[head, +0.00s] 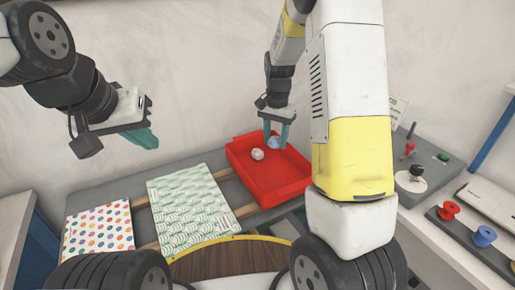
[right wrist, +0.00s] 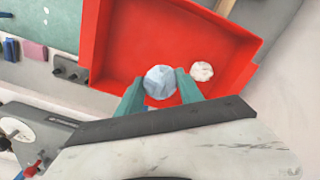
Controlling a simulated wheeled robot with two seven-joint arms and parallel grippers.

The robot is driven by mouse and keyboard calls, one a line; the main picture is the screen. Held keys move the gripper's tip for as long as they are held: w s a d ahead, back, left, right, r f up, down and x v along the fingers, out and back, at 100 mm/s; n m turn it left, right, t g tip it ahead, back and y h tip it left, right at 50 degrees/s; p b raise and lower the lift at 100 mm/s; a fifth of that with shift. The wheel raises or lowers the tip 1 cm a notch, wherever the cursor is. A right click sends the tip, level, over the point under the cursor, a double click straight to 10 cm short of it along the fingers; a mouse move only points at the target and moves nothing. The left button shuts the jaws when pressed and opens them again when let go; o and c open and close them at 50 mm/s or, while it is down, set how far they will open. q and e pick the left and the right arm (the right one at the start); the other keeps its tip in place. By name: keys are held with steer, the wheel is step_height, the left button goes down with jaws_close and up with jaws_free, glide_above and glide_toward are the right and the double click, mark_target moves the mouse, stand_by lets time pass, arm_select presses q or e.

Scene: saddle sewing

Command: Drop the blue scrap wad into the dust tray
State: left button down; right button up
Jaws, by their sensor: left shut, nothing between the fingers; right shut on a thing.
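The blue scrap wad (right wrist: 160,82) is a small pale blue crumpled ball, held between the teal fingers of my right gripper (right wrist: 160,88). In the head view my right gripper (head: 277,138) holds the wad (head: 275,143) over the red dust tray (head: 290,183). The dust tray also shows behind the wad in the right wrist view (right wrist: 120,45). I cannot tell the exact height of the wad above the tray floor. My left gripper (head: 143,138) is shut and empty, raised in front of the wall at left.
A white wad (head: 257,154) lies in the dust tray. Left of the tray are a green-patterned sheet (head: 190,205) and a dotted sheet (head: 98,230). At right, a bench holds a red spool (head: 448,211) and a blue spool (head: 484,236).

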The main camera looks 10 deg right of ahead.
steer(key=shift+w+f, duration=0.2)
steer(key=shift+f, duration=2.8)
steer(key=o, duration=1.4)
step_height(320, 180, up, 7)
steer(key=shift+r, duration=0.4)
